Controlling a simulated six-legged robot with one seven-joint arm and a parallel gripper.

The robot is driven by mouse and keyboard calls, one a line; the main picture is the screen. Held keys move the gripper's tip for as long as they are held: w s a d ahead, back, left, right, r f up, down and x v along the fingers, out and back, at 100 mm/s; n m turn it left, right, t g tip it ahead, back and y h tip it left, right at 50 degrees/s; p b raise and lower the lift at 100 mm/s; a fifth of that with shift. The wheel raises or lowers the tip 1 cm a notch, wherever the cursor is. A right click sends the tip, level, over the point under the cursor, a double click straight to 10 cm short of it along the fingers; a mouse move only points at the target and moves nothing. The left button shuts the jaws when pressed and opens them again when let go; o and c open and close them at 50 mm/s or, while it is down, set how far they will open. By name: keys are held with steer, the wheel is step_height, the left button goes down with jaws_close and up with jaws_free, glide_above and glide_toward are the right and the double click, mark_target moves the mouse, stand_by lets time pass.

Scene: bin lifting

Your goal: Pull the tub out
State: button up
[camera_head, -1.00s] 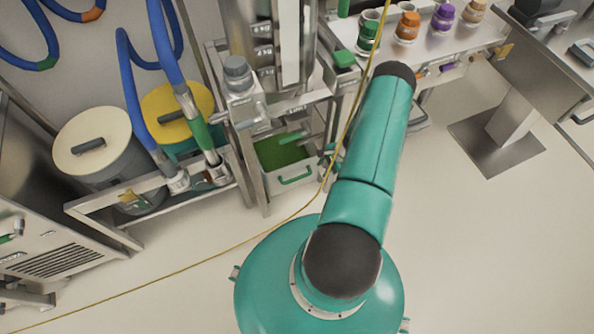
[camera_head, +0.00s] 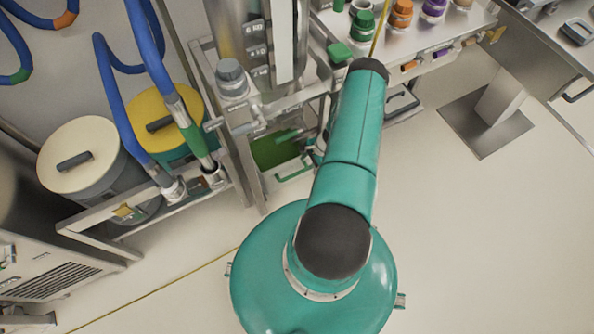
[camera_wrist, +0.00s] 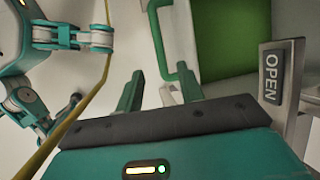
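The tub is a pale box with a green inside and a green bar handle. In the head view the tub (camera_head: 268,182) stands low under the steel machine frame, partly hidden by the frame and my arm. In the wrist view its pale wall (camera_wrist: 178,32), green handle (camera_wrist: 158,45) and green inside are at the top. My gripper (camera_wrist: 158,88) is open, with its two green fingers apart. The right fingertip overlaps the handle's near end in the picture; I cannot tell whether they touch. In the head view my gripper is mostly hidden behind my arm.
A steel post with an "OPEN" label (camera_wrist: 271,75) is close at the right of my gripper. A yellow hose (camera_wrist: 88,100) runs at its left. Lidded drums (camera_head: 82,155) and blue hoses (camera_head: 120,100) stand left of the frame. The floor at right (camera_head: 480,230) is clear.

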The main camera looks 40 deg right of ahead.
mark_target(296, 173)
steer(key=x, duration=0.9)
steer(key=shift+f, duration=0.25)
steer(key=shift+c, duration=0.2)
jaws_close()
